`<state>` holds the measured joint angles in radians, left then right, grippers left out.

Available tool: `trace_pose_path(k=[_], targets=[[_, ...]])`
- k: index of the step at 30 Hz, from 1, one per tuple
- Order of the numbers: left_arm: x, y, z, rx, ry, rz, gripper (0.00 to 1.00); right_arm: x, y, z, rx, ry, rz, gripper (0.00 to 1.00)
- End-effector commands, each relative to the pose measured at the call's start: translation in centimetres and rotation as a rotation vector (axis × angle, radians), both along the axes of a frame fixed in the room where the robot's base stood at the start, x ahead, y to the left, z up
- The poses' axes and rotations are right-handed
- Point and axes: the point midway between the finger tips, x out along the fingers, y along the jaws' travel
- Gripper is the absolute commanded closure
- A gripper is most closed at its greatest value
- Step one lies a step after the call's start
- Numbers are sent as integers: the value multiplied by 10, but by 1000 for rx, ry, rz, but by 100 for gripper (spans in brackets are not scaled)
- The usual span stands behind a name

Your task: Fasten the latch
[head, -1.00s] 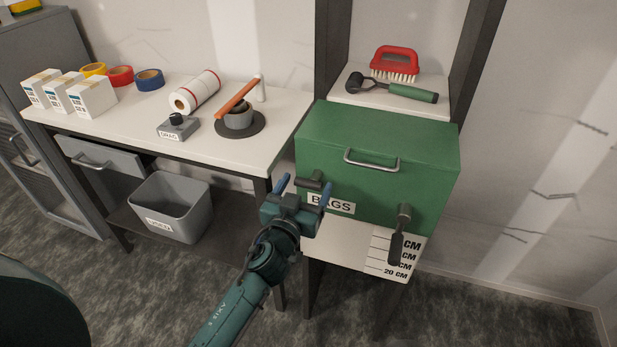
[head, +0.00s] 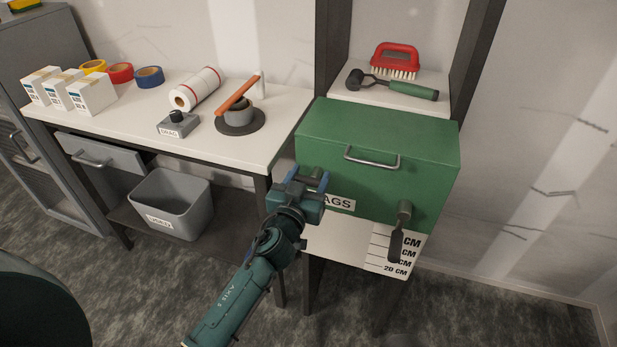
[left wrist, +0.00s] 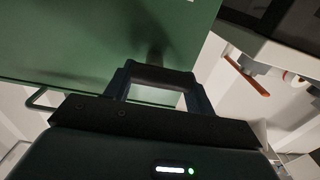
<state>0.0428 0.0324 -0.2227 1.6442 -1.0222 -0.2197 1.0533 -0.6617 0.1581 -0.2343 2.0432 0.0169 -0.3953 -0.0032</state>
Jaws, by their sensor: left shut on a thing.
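The green box (head: 345,140) marked BAGS has a closed front with a metal bar handle (head: 371,160). A dark latch handle (head: 401,230) hangs down at its lower right front. Another short dark latch handle (head: 314,178) sits at its left front, partly hidden by my left gripper. My left gripper (head: 307,177) is shut on this left latch handle. In the left wrist view the dark handle (left wrist: 160,75) lies across between the two fingers (left wrist: 158,88), in front of the green face. My right gripper is not in view.
A brush (head: 395,60) and a green-handled tool (head: 405,88) lie behind the box. Floor to the right is clear.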

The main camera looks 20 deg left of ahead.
Motion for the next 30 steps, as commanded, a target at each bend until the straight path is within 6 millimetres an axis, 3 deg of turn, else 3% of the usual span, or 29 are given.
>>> trace_pose_path(k=[3,14,30], targets=[[0,0,0,0,0,0,68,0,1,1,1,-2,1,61],[0,-1,0,67,-2,0,68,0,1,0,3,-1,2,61],[0,-6,3,517,-19,-1,68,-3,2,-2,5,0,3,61]])
